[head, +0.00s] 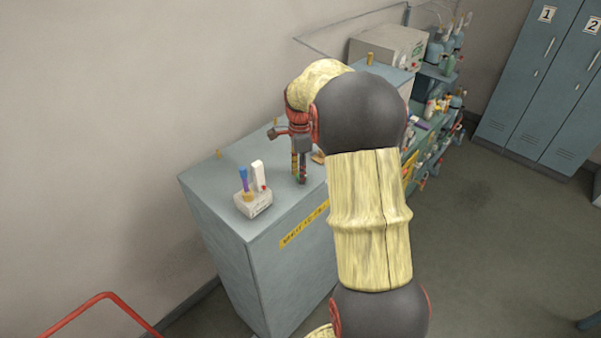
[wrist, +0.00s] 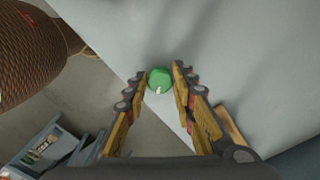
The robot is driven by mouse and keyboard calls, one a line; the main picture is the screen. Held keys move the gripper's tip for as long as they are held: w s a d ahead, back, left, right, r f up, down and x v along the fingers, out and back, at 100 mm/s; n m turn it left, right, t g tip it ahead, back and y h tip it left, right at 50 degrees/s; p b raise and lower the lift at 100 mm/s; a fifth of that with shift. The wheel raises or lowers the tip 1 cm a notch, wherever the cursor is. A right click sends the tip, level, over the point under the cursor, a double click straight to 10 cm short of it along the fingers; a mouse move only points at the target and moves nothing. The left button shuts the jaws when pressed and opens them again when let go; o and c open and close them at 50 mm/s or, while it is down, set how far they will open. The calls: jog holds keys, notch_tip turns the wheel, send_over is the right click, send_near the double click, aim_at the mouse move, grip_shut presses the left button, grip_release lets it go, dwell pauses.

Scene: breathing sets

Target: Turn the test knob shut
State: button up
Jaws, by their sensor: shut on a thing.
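The test knob (wrist: 159,80) is a round green knob with a small white mark, seen from above in the wrist view at the edge of a pale grey surface. The fingertips of my gripper (wrist: 160,73) stand on its left and right sides and are closed on it. In the head view my gripper (head: 300,180) points down at the top of a grey-blue cabinet (head: 205,185). The knob is hidden there behind the fingers. The direction of the white mark is hard to read.
A pale block (head: 254,206) with a blue and a white upright piece stands left of my gripper on the cabinet. A yellow label (head: 304,225) marks its front. Bottle shelves (head: 430,140), lockers (head: 530,80) and a red rail (head: 95,303) stand around. Floor at right is clear.

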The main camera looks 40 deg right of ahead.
jog(key=m, duration=0.4)
jog(key=shift+w+d+r, duration=0.1)
jog(key=shift+m, duration=1.8)
jog(key=o, duration=1.2)
jog(key=shift+c, duration=0.2)
notch_tip(320, 180, up, 12)
